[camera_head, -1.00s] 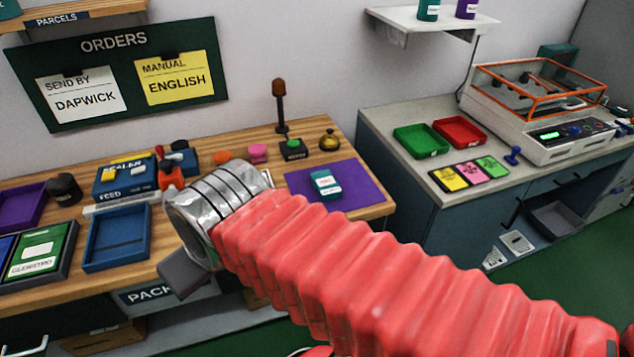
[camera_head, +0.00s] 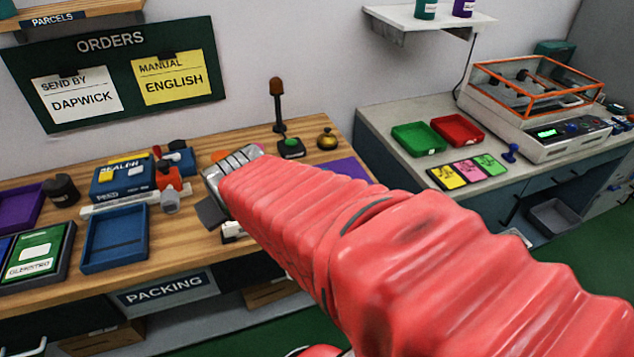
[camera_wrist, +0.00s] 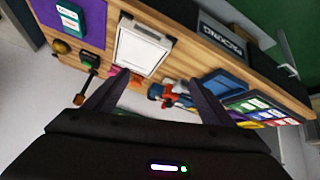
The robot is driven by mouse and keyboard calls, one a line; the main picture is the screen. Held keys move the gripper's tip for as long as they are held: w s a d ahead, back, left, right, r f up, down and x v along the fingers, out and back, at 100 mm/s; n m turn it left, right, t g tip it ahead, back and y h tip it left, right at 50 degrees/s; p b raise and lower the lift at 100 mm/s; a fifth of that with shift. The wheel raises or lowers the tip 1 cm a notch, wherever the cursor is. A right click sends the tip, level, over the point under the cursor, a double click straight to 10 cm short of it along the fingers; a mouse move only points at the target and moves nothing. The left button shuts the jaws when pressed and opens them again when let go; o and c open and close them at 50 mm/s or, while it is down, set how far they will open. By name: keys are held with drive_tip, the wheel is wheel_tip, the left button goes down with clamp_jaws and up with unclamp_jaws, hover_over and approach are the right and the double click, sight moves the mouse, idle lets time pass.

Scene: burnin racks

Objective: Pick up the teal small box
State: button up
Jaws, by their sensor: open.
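The teal small box (camera_wrist: 69,18) lies on a purple mat (camera_wrist: 92,22) at the upper left of the wrist view. In the head view my red-sleeved arm hides the box, and only a corner of the purple mat (camera_head: 350,169) shows. My gripper (camera_wrist: 160,82) is open and empty in the wrist view, its two dark fingers spread apart. The box is off to the left of and beyond the fingers, not between them. In the head view a dark part of my gripper (camera_head: 212,213) shows over the wooden bench, left of the mat.
A white flat item (camera_wrist: 142,48) with a dark clip lies on the bench beside the mat. A blue tray (camera_head: 115,240) and a blue sealer machine (camera_head: 122,182) stand to the left. A brass bell (camera_head: 327,140) and green-button stand (camera_head: 291,146) are behind the mat.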

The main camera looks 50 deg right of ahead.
drive_tip(key=w+d+f+m+h, duration=0.1)
drive_tip(key=d+f, duration=0.2)
drive_tip(key=d, duration=0.3)
drive_tip(key=w+d+f+t+h, duration=0.1)
drive_tip(key=d+f, duration=0.1)
drive_tip(key=d, duration=0.5)
drive_tip(key=w+d+f+m+h, duration=0.1)
drive_tip(key=d+f, duration=0.2)
drive_tip(key=d, duration=0.3)
drive_tip(key=s+d+f+t, duration=0.1)
drive_tip(key=s+d+f, duration=0.1)
drive_tip(key=d+f, duration=0.1)
drive_tip(key=s+d+f+m+t, duration=0.1)
drive_tip(key=s+d+f, duration=0.1)
drive_tip(key=d+f, duration=0.1)
drive_tip(key=s+d+f+t, duration=0.1)
drive_tip(key=s+d+f, duration=0.1)
drive_tip(key=d, duration=0.3)
drive_tip(key=shift+s+f+m+h, duration=0.3)
drive_tip(key=shift+s+f, duration=0.1)
drive_tip(key=shift+f, duration=0.3)
drive_tip(key=shift+s+d+f, duration=0.25)
drive_tip(key=shift+s+d, duration=0.05)
drive_tip(key=shift+s, duration=0.2)
drive_tip(key=shift+w, duration=0.15)
drive_tip(key=x, duration=0.8)
drive_tip(key=shift+w+d, duration=0.15)
drive_tip(key=shift+w, duration=0.05)
